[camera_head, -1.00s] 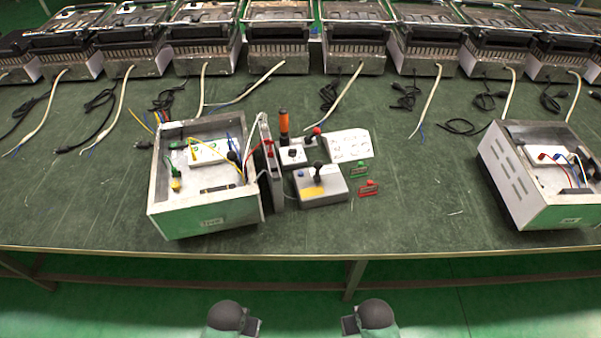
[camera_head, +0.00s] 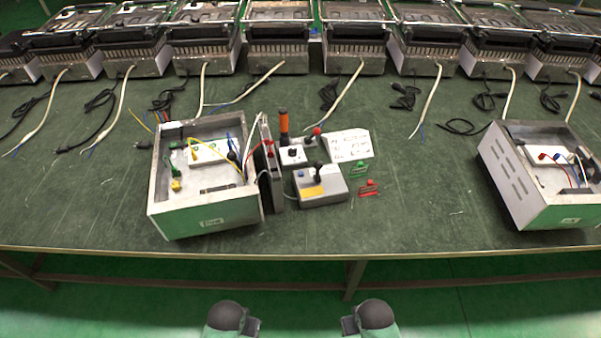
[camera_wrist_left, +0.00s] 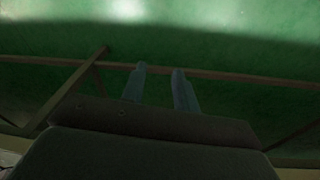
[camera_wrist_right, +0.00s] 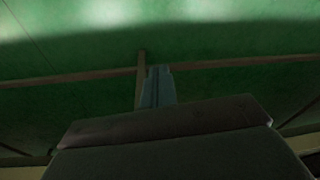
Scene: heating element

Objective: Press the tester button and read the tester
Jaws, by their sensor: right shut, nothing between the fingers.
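A grey box (camera_head: 321,186) with a blue button, a black knob and a yellow patch stands on the green bench, right of the open metal housing. A smaller box (camera_head: 293,156) with a black knob stands behind it; I cannot tell for certain which one is the tester. No reading is legible. My left gripper (camera_head: 252,327) and right gripper (camera_head: 349,325) hang in front of the bench, far from both boxes. In the left wrist view the left fingers (camera_wrist_left: 159,72) are apart and empty. In the right wrist view the right fingers (camera_wrist_right: 159,70) are together with nothing between them.
An open metal housing (camera_head: 205,214) with wires stands left of the boxes, another (camera_head: 560,210) at the right. The bench edge (camera_head: 420,253) lies between grippers and boxes.

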